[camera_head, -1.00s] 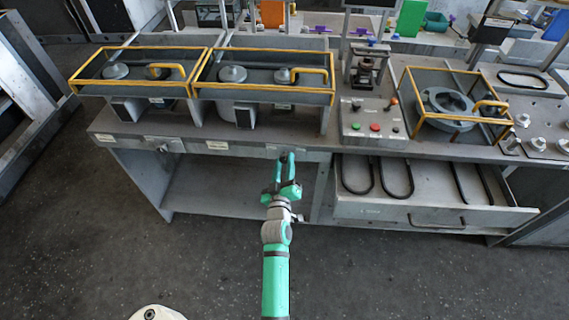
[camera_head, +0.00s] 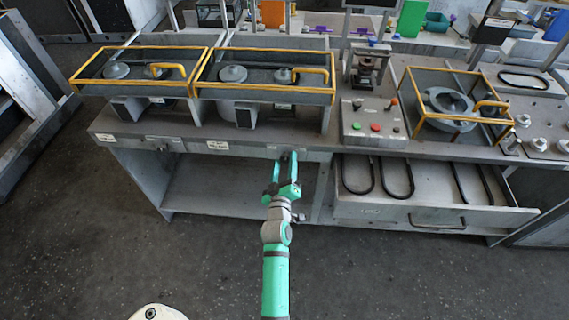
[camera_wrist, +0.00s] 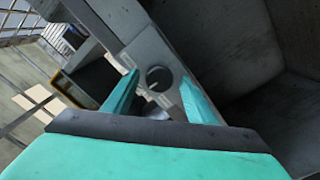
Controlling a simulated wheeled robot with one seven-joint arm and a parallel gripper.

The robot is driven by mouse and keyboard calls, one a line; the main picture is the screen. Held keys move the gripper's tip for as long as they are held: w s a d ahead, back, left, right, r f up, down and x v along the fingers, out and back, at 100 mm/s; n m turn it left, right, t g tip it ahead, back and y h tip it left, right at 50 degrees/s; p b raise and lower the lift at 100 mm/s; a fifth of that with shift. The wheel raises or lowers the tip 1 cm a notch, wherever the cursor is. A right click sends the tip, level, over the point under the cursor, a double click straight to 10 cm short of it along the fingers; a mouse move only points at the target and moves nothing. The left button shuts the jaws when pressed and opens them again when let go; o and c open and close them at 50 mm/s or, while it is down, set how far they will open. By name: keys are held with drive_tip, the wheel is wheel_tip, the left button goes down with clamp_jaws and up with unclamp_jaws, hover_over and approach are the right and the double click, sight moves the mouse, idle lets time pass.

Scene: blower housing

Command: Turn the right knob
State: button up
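The right knob (camera_wrist: 159,78) is a dark round dial with a light mark, on a grey panel in the wrist view. It shows between my two teal fingertips, apart from both as far as I can see. My gripper (camera_head: 284,160) is open at the front edge of the bench in the head view, pointing at the panel. There the fingers mostly hide the right knob. In the wrist view my gripper (camera_wrist: 158,84) has a clear gap between its fingers. Another small dark knob (camera_head: 163,148) sits on the left panel of the bench front.
The grey workbench (camera_head: 240,147) carries yellow-framed housings (camera_head: 262,92) and a button box (camera_head: 374,124). An open drawer (camera_head: 430,214) juts out to the right of my arm. Below the bench is an open shelf space. The floor in front is clear.

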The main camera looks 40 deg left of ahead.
drive_tip(key=v, duration=1)
drive_tip(key=shift+s+d, duration=0.2)
drive_tip(key=shift+s, duration=0.1)
drive_tip(key=s+d+f+m+h, duration=0.25)
drive_tip(key=s+d, duration=0.35)
drive_tip(key=d, duration=0.3)
drive_tip(key=s+d+f+m+h, duration=0.15)
drive_tip(key=s+d+m, duration=0.3)
drive_tip(key=d, duration=0.45)
drive_tip(key=s+d+r+m+h, duration=0.2)
drive_tip(key=s+d+r+m, duration=0.1)
drive_tip(key=s+d, duration=0.3)
drive_tip(key=s+d+r+m+h, duration=0.3)
drive_tip(key=s+d, duration=0.4)
drive_tip(key=s, duration=0.4)
drive_tip(key=shift+r+m+h, duration=0.3)
drive_tip(key=shift+r+m, duration=0.35)
drive_tip(key=shift+m, duration=0.35)
drive_tip(key=shift+w, duration=0.1)
drive_tip(key=shift+c, duration=0.7)
